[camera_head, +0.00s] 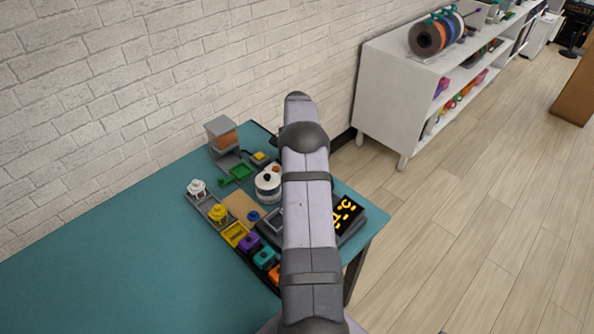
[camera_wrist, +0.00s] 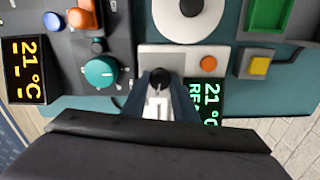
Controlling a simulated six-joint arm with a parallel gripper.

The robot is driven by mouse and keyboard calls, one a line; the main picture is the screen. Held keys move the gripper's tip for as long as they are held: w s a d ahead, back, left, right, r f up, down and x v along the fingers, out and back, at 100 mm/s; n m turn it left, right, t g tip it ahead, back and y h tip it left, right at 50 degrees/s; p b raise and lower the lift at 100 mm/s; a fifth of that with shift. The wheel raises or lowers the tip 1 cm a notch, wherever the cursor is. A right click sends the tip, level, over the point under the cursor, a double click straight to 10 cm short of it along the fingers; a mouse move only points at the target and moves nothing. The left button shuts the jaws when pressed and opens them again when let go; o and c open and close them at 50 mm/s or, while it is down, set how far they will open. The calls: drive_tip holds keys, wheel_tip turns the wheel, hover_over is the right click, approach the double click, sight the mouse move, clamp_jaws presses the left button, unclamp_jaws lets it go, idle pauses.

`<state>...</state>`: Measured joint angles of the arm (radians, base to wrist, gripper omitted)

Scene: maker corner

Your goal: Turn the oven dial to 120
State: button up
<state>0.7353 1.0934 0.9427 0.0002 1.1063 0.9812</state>
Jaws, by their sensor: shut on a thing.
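In the wrist view a teal dial (camera_wrist: 101,72) with pale marks around it sits on a dark panel (camera_wrist: 68,72). An orange display (camera_wrist: 27,70) on the left reads 21 °C. My gripper (camera_wrist: 159,82) is to the right of the teal dial and apart from it. Its fingers are closed around a small dark knob (camera_wrist: 159,76) at the edge of a light grey device (camera_wrist: 183,58). In the head view my arm hides the gripper and much of the dark unit, whose orange display (camera_head: 347,214) shows beside the arm.
A green display (camera_wrist: 208,100) reads 21 °C. An orange knob (camera_wrist: 84,15) is above the teal dial. Coloured pots and a clear-topped box (camera_head: 221,134) crowd the teal table (camera_head: 110,265); its left part is bare.

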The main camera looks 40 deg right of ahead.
drive_tip(key=shift+r, duration=0.1)
idle(0.4)
drive_tip(key=o, duration=1.1)
drive_tip(key=shift+c, duration=0.2)
